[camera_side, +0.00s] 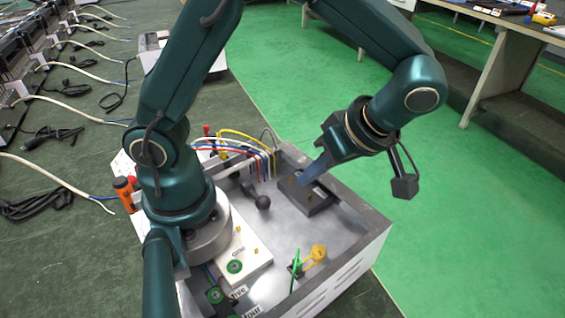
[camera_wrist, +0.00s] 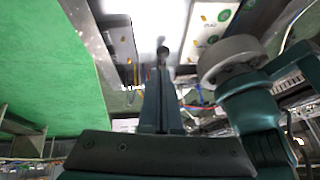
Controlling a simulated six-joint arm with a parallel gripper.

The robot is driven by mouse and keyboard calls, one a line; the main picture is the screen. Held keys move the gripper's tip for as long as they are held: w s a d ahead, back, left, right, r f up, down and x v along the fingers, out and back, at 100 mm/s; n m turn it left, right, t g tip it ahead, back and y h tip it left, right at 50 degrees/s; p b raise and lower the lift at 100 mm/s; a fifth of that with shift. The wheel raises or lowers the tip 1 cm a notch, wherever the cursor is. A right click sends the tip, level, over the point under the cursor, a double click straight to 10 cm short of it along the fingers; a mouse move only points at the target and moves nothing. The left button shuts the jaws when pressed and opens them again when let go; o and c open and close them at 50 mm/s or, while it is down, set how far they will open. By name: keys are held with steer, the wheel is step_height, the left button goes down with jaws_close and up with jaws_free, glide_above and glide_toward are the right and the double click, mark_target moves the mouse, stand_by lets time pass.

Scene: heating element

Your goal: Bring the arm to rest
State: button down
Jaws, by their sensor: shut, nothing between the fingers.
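My gripper (camera_side: 312,170) is shut and empty. In the side view its fingers point down and left, over the dark block at the back right of the grey metal box (camera_side: 352,251). In the wrist view the closed fingers of my gripper (camera_wrist: 160,75) point up the picture toward the box interior. I cannot tell whether the fingertips touch anything.
Inside the box are a dark block (camera_side: 318,202), a black ball-ended lever (camera_side: 263,202), a white panel (camera_side: 243,256) and a yellow part (camera_side: 318,252). Coloured wires (camera_side: 255,147) run along its back. Cables lie on the bench at left.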

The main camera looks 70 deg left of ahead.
steer(key=s+r+m+t+h, duration=0.2)
steer(key=r+m+t, duration=0.1)
steer(key=m, duration=0.6)
steer(key=s+a+r+m+t+h, duration=0.1)
steer(key=s+r+m+t+h, duration=0.1)
steer(key=m, duration=0.8)
steer(key=shift+a+r+m+t+h, duration=0.3)
steer(key=shift+r+t+h, duration=0.4)
steer(key=shift+r+t, duration=0.85)
steer(key=shift+s+f+t, duration=0.1)
steer(key=shift+f+t, duration=0.15)
